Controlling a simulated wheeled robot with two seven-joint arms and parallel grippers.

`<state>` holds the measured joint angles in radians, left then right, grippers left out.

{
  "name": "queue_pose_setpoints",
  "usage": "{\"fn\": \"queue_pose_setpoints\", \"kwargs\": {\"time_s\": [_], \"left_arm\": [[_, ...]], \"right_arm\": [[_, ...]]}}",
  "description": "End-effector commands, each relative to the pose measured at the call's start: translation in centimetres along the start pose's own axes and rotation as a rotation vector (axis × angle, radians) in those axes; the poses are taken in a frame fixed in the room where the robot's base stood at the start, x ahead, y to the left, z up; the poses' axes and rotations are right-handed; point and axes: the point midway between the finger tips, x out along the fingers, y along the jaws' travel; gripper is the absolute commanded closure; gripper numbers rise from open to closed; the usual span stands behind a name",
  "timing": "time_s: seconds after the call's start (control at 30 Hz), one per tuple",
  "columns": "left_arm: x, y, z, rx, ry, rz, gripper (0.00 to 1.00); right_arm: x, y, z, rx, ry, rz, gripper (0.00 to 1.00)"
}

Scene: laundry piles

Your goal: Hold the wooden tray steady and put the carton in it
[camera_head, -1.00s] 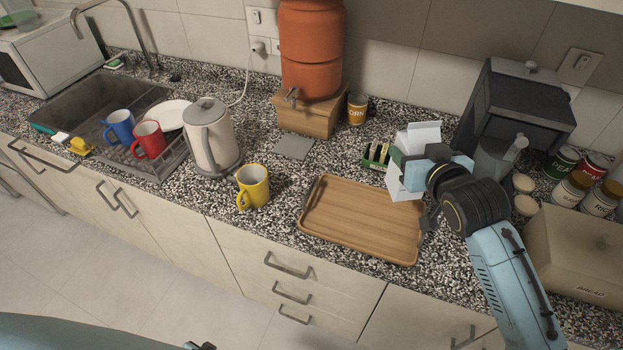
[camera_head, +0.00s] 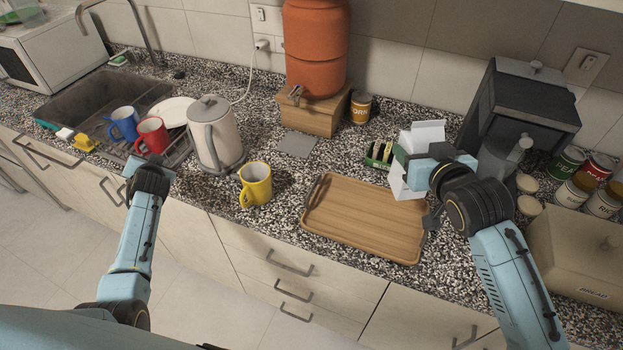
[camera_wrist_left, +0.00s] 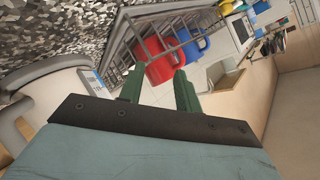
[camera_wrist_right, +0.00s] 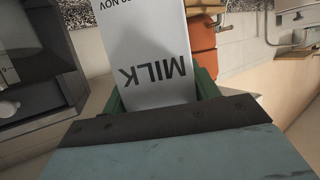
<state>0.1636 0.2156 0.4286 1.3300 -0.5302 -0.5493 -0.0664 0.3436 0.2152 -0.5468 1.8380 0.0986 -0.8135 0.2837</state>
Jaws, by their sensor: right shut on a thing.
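The wooden tray (camera_head: 365,219) lies flat on the counter near its front edge, empty. My right gripper (camera_head: 408,171) is shut on the white milk carton (camera_head: 421,137), by the tray's back right corner. The carton is upright or nearly so, and I cannot tell whether it touches anything below. In the right wrist view the carton (camera_wrist_right: 147,50) with MILK lettering sits between the green fingers. My left gripper (camera_wrist_left: 160,88) is open and empty in the left wrist view, its fingers apart. In the head view it is near the counter's front edge, before the dish rack, away from the tray.
A yellow mug (camera_head: 255,184) and a kettle (camera_head: 214,135) stand left of the tray. Red (camera_head: 152,135) and blue mugs (camera_head: 124,124) are in the dish rack. A small tea box (camera_head: 379,153) is behind the tray. A coffee machine (camera_head: 520,105) and a bread box (camera_head: 575,250) are at right.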

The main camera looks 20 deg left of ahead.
Motion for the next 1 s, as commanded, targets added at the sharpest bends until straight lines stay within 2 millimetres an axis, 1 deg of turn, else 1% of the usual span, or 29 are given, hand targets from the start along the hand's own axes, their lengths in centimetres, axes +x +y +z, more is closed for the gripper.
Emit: {"fn": "queue_pose_setpoints", "kwargs": {"time_s": [0.03, 0.07, 0.1, 0.17, 0.2, 0.27, 0.3, 0.37, 0.4, 0.47, 0.5, 0.53, 0.57, 0.6, 0.67, 0.7, 0.77, 0.8, 0.87, 0.9, 1.0], "left_arm": [[-0.4, -0.8, -3.3, -0.017, 0.019, -0.017, 0.66], [-0.8, -1.3, -4.9, -0.025, 0.024, -0.026, 0.66], [-1.2, -2.1, -7.0, -0.035, 0.031, -0.038, 0.66], [-2.1, -3.2, -10.1, -0.05, 0.042, -0.057, 0.66], [-2.8, -4.1, -12.1, -0.062, 0.049, -0.069, 0.66], [-3.9, -5.4, -15.0, -0.082, 0.059, -0.085, 0.66], [-4.8, -6.3, -16.9, -0.097, 0.066, -0.095, 0.66], [-6.3, -7.6, -19.6, -0.119, 0.074, -0.108, 0.66], [-7.5, -8.3, -21.4, -0.137, 0.078, -0.111, 0.66], [-9.7, -8.6, -24.1, -0.165, 0.083, -0.096, 0.66], [-11.1, -7.4, -25.5, -0.176, 0.076, -0.059, 0.66], [-11.9, -5.8, -26.0, -0.179, 0.064, -0.02, 0.66], [-12.5, -4.1, -26.1, -0.176, 0.05, 0.017, 0.66], [-13.2, -1.8, -26.1, -0.171, 0.033, 0.066, 0.66], [-14.3, 1.4, -25.8, -0.162, 0.006, 0.135, 0.66], [-15.0, 3.6, -25.6, -0.154, -0.013, 0.179, 0.66], [-16.2, 6.8, -25.0, -0.14, -0.043, 0.245, 0.66], [-17.1, 8.8, -24.6, -0.131, -0.065, 0.288, 0.66], [-18.5, 11.8, -23.8, -0.113, -0.099, 0.35, 0.66], [-19.6, 13.8, -23.3, -0.101, -0.122, 0.39, 0.66], [-22.4, 18.2, -21.8, -0.066, -0.183, 0.485, 0.66]], "right_arm": [[0.0, 0.0, -0.3, 0.0, 0.006, 0.0, 0.82], [0.0, 0.0, -0.3, 0.0, 0.006, 0.0, 0.82], [0.0, 0.0, -0.3, 0.0, 0.006, 0.0, 0.82], [0.0, 0.0, -0.3, 0.0, 0.006, 0.0, 0.82], [0.0, 0.0, -0.3, 0.0, 0.006, 0.0, 0.82], [0.0, 0.0, -0.3, 0.0, 0.006, 0.0, 0.82], [0.0, 0.0, -0.3, 0.0, 0.006, 0.0, 0.82], [0.0, 0.0, -0.3, 0.0, 0.006, 0.0, 0.82], [0.0, 0.0, -0.3, 0.0, 0.006, 0.0, 0.82], [0.0, 0.0, -0.3, 0.0, 0.006, 0.0, 0.82], [0.0, 0.0, -0.3, 0.0, 0.006, 0.0, 0.82], [0.0, 0.0, -0.3, 0.0, 0.006, 0.0, 0.82], [0.0, 0.0, -0.3, 0.0, 0.006, 0.0, 0.82], [0.0, 0.0, -0.3, 0.0, 0.006, 0.0, 0.82], [0.0, 0.0, -0.2, 0.0, 0.006, 0.0, 0.82], [0.0, 0.0, -0.2, 0.0, 0.006, 0.0, 0.82], [0.0, 0.0, -0.2, 0.0, 0.006, 0.0, 0.82], [0.0, 0.0, -0.2, 0.0, 0.006, 0.0, 0.82], [0.0, 0.0, -0.2, 0.0, 0.006, 0.0, 0.82], [0.0, 0.0, -0.2, 0.0, 0.006, 0.0, 0.82], [0.0, 0.0, -0.2, 0.0, 0.006, 0.0, 0.82]]}}
